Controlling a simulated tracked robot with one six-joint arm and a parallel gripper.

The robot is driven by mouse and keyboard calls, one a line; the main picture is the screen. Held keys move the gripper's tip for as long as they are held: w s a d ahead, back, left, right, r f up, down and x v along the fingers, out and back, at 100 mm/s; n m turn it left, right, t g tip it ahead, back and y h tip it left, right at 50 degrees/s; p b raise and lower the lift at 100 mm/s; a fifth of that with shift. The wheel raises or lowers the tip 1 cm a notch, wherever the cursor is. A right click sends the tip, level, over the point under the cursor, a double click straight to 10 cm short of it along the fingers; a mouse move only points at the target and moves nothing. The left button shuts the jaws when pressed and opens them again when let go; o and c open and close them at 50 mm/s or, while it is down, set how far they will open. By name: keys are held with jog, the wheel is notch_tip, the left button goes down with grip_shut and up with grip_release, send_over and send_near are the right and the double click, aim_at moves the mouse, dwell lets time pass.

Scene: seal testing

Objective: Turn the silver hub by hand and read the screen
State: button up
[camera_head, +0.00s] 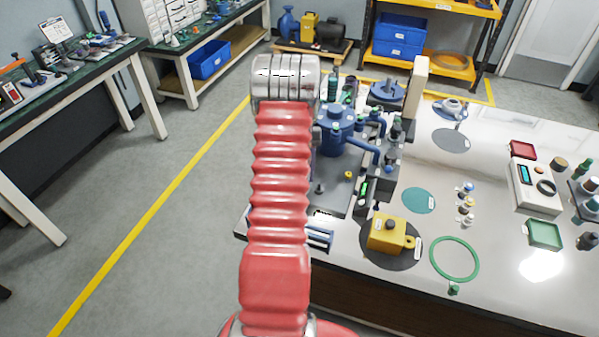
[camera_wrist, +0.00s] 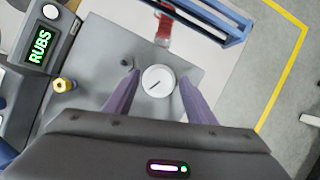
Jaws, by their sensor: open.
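In the wrist view, the two purple fingers of my gripper (camera_wrist: 159,74) are open and apart. A round pale disc with a dark line across its face, apparently the silver hub (camera_wrist: 159,82), shows between the fingertips above a grey plate (camera_wrist: 110,35). I cannot tell whether the fingers touch it. The screen (camera_wrist: 39,46) is at the upper left and reads "RUBS" in green letters, beside a white round button (camera_wrist: 50,11). In the head view, my red arm covers my gripper and the hub; the grey plate (camera_head: 335,197) shows to its right.
A brass knob (camera_wrist: 64,85) stands on the plate near the screen. In the head view, a blue machine (camera_head: 337,128) stands behind the plate. A yellow block (camera_head: 390,234) and a green ring (camera_head: 454,259) are to the right on the white table. Open floor lies left of the table.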

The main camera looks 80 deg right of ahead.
jog(key=v, duration=1.3)
jog(key=shift+r, duration=0.3)
jog(key=shift+d, duration=0.1)
